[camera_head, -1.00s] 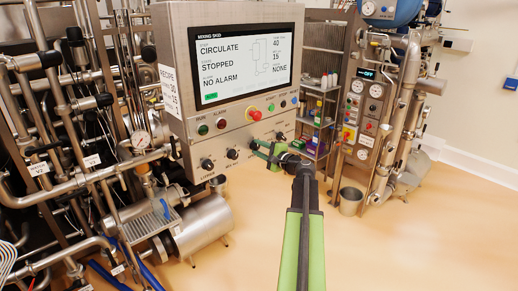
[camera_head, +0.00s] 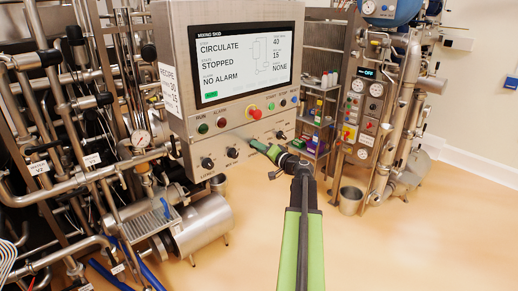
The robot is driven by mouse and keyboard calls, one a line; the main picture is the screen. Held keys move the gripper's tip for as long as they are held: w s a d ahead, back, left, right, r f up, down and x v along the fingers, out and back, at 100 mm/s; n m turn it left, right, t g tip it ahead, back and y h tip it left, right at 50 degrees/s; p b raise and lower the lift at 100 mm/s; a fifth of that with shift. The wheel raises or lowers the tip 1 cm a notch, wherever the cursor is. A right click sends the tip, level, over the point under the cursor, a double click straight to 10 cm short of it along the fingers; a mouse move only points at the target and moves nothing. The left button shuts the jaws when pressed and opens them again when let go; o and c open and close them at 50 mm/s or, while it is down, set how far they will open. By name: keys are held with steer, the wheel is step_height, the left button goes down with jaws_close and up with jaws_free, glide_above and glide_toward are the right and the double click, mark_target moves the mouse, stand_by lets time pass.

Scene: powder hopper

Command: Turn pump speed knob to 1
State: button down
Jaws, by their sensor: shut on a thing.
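The grey control panel (camera_head: 178,75) stands upright at the centre-left, with a row of dark knobs along its lower face. The left knob (camera_head: 207,163) and the second knob (camera_head: 232,153) are clear of my gripper, and so is the right-hand knob (camera_head: 280,135). My gripper (camera_head: 256,146) reaches up from the lower right and is shut on the third knob from the left. Its green fingers hide most of that knob, including its pointer. The small labels under the knobs are too blurred to read with certainty.
The panel screen (camera_head: 247,62) reads CIRCULATE, STOPPED and NO ALARM. A red stop button (camera_head: 255,114) sits just above my gripper. Pipes and valves crowd the left. A shelf with bottles (camera_head: 320,110) stands behind. The floor (camera_head: 400,240) at right is clear.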

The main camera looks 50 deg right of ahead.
steer(key=shift+f+n, duration=0.1)
steer(key=shift+n, duration=0.7)
steer(key=c, duration=1)
jaws_free()
steer(key=shift+c, duration=0.2)
steer(key=s+a, duration=0.1)
steer(key=s, duration=1.6)
steer(key=shift+s+a+r+p, duration=0.2)
steer(key=shift+a+r+p, duration=0.1)
steer(key=shift+r, duration=0.05)
